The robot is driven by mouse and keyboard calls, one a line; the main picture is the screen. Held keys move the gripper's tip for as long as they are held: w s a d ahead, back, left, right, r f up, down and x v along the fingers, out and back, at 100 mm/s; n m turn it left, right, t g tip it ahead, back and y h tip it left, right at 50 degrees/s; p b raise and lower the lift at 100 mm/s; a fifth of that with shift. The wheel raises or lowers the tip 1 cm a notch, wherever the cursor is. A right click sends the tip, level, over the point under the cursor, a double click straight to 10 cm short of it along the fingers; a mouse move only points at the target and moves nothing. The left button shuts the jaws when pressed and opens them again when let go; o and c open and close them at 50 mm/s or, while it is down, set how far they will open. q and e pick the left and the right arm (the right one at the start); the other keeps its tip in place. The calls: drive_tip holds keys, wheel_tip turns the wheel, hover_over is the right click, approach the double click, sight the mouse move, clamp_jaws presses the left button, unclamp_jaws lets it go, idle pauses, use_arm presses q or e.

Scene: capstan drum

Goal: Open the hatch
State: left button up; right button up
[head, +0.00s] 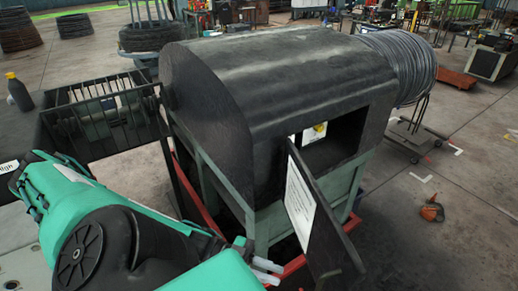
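The hatch (331,243) is a dark flat panel with a white printed sheet on its face. It stands swung outward at an angle from the opening (345,135) in the side of the black drum housing (255,80). The inside of the housing shows partly through the opening. My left arm comes in from the lower left, and my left gripper (267,271) is low in front of the housing, left of the hatch. Its two pale fingertips show a small gap with nothing seen between them. It appears apart from the hatch. My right gripper is not in view.
A green frame with red base rails (290,270) carries the housing. A black mesh cage (105,115) stands at the left, with a dark bottle (19,92) nearby. A wire coil (400,65) is at the back right. An orange object (432,211) lies on the otherwise fairly clear right floor.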

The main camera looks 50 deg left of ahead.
use_arm(q)
drive_tip(key=shift+v, duration=1.2)
